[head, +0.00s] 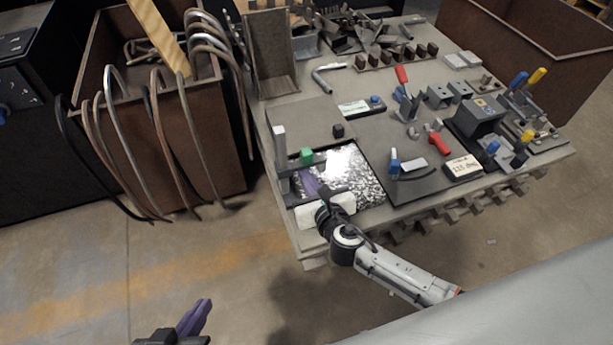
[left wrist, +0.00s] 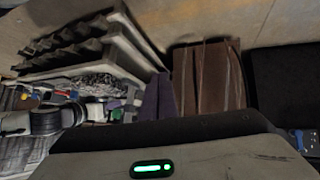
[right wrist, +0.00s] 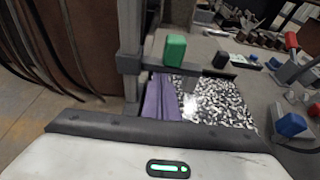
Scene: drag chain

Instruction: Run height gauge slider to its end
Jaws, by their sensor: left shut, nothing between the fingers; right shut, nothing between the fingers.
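The height gauge (head: 281,160) is a grey upright column at the front left corner of the workbench. Its green slider block (head: 306,156) sits on a dark arm partway up the column. In the right wrist view the green block (right wrist: 174,50) shows just beyond my right gripper (right wrist: 160,92), with the column (right wrist: 130,45) to its left. My right gripper (head: 308,183) is shut and empty, low beside the column and below the green block; whether it touches the gauge I cannot tell. My left gripper (head: 197,315) is shut and empty, over the floor away from the bench.
A speckled granite plate (head: 365,185) lies under the gauge. A small dark cube (head: 338,130) is behind it. Red and blue handled clamps (head: 403,90) stand further right. A brown bin (head: 215,130) with hanging hoses is left of the bench.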

